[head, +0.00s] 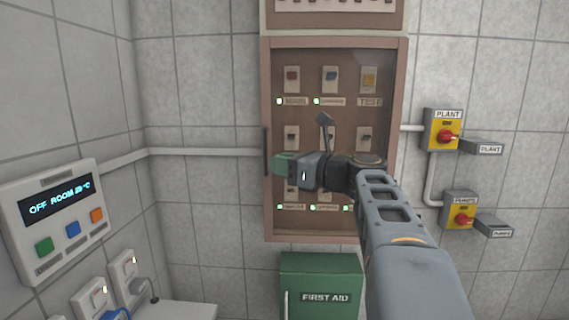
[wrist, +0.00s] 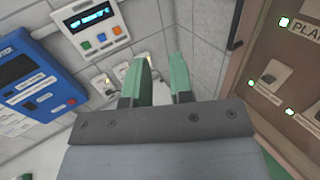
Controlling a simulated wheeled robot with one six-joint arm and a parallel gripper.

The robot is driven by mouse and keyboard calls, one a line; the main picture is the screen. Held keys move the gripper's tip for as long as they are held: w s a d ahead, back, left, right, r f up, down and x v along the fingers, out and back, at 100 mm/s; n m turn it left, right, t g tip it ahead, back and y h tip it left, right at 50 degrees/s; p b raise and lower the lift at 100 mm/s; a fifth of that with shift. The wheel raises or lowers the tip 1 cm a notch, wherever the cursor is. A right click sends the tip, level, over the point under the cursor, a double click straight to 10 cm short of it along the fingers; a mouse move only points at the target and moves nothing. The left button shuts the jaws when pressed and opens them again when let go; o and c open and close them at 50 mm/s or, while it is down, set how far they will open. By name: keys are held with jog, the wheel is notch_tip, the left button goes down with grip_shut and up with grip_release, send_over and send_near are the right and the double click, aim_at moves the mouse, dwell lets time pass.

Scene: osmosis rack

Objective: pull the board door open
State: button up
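The board door (head: 337,232) is a brown-framed panel with a dark see-through pane, and it looks shut. It also shows at the right of the wrist view (wrist: 248,60). Its dark upright handle (head: 266,140) is on the left edge, and it shows in the wrist view (wrist: 238,25) too. My gripper (head: 280,164) overlaps the door's left edge by the handle's lower part in the head view. In the wrist view my gripper (wrist: 162,72) has its green fingers apart with nothing between them. The handle lies to the right of both fingers, outside the gap.
A green first aid box (head: 320,285) is below the board. Yellow switch boxes (head: 443,122) with tags are on the wall to the right. A room control panel (head: 50,220) and sockets (head: 124,275) are at left. A blue device (wrist: 38,85) shows in the wrist view.

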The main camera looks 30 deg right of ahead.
grip_shut()
jog(key=shift+c, duration=2)
grip_release()
jog(key=o, duration=0.4)
jog(key=shift+s+d, duration=0.1)
jog(key=b+v, duration=0.2)
jog(key=v, duration=1.1)
jog(key=shift+s+b, duration=0.3)
jog(key=shift+b, duration=0.05)
